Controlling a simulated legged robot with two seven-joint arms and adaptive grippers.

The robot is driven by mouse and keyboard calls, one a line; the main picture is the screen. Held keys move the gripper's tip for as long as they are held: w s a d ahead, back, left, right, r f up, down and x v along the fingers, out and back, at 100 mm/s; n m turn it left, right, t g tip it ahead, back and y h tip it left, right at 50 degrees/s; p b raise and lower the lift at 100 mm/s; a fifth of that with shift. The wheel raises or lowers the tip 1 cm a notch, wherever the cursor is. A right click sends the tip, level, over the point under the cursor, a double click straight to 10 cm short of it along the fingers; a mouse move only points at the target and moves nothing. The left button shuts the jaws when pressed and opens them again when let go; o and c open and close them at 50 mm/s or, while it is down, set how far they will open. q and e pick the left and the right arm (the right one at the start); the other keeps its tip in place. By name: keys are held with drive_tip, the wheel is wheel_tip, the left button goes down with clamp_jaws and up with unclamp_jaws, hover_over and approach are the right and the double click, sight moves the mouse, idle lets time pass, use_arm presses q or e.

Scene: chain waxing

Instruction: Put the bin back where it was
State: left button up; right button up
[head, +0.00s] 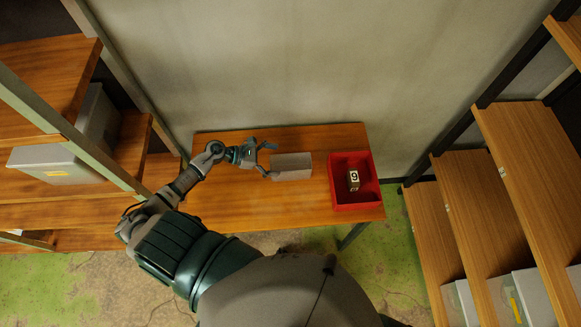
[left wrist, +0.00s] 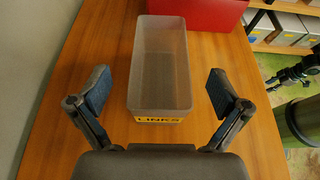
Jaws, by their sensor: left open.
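A grey open-topped bin (head: 291,166) stands upright on the wooden table, left of the red box. In the left wrist view the bin (left wrist: 160,65) looks empty and bears a yellow label reading "LINKS" (left wrist: 160,120) on its near end. My left gripper (head: 268,158) is open at the left end of the bin. In the left wrist view its fingers (left wrist: 163,92) are spread wide, one on each side of the bin's near end, apart from it. My right gripper is not in view; a dark gripper-like part at the right edge of the wrist view is unclear.
A red box (head: 337,195) holding a small block marked 9 (head: 353,179) stands on the table's right (head: 315,215). A wooden shelf (head: 45,90) with a grey bin (head: 60,165) is at left. More shelves (head: 535,160) with bins (head: 520,295) stand at right. A wall is behind.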

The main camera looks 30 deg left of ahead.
sight(287, 161)
use_arm(q)
drive_tip(key=p+x, duration=0.1)
drive_tip(key=x, duration=0.3)
drive_tip(key=shift+w+d+f, duration=0.15)
drive_tip(key=shift+d+f, duration=0.05)
drive_tip(key=shift+f, duration=0.05)
drive_tip(key=shift+d, duration=0.1)
drive_tip(key=shift+c, duration=0.3)
